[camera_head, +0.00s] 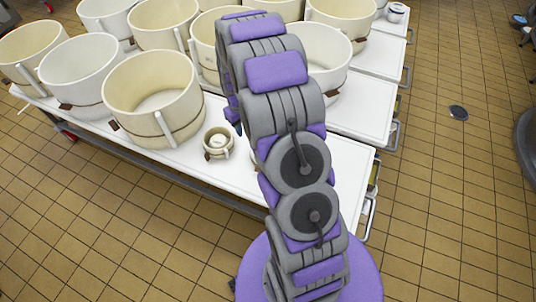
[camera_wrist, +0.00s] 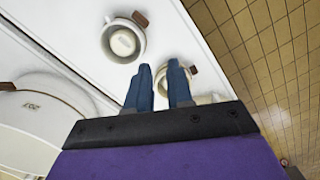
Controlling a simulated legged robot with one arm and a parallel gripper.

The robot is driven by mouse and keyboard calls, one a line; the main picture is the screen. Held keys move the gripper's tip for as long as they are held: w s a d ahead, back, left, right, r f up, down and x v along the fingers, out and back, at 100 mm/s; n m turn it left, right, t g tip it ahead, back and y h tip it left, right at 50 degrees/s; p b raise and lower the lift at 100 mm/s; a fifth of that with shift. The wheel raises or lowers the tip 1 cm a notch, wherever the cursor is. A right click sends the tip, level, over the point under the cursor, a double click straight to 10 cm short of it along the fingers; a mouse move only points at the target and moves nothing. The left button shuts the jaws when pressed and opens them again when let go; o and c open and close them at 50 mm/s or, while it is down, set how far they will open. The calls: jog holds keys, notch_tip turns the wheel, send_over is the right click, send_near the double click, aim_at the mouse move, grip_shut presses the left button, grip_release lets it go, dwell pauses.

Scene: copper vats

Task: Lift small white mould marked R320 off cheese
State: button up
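A small round cream-white mould (camera_head: 229,147) with a pale round piece inside stands on the white table; it also shows at the top of the wrist view (camera_wrist: 107,47), with a brown tag on its rim. A second small round mould (camera_wrist: 197,98) with a brown tag is mostly hidden behind my gripper; only a sliver shows beside my arm in the head view. I cannot read R320 on either. My gripper (camera_wrist: 160,68) points toward the table with its two blue fingers apart and nothing between them.
Several large cream moulds (camera_head: 120,88) stand in rows behind on the white tables (camera_head: 80,120). One large pale mould (camera_wrist: 35,115) lies at the left of the wrist view. The table edge drops to tiled floor (camera_wrist: 270,60) at right. A drain (camera_head: 457,112) lies in the floor.

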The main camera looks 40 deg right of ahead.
jog(key=shift+t, duration=0.3)
jog(key=w+d+f+b, duration=0.1)
jog(key=d+f, duration=0.1)
jog(key=f, duration=0.8)
jog(key=w+d+f+b, duration=0.1)
jog(key=d+f, duration=0.1)
jog(key=f, duration=0.8)
jog(key=w+d+f+b, duration=0.1)
jog(key=d+f, duration=0.2)
jog(key=f, duration=0.7)
jog(key=shift+w, duration=0.3)
jog(key=f, duration=0.1)
jog(key=f+b, duration=0.1)
jog(key=f, duration=0.1)
jog(key=a+f+b, duration=0.1)
jog(key=f, duration=0.1)
jog(key=shift+s, duration=0.1)
jog(key=shift+d+r, duration=0.1)
jog(key=shift+d, duration=0.1)
grip_shut()
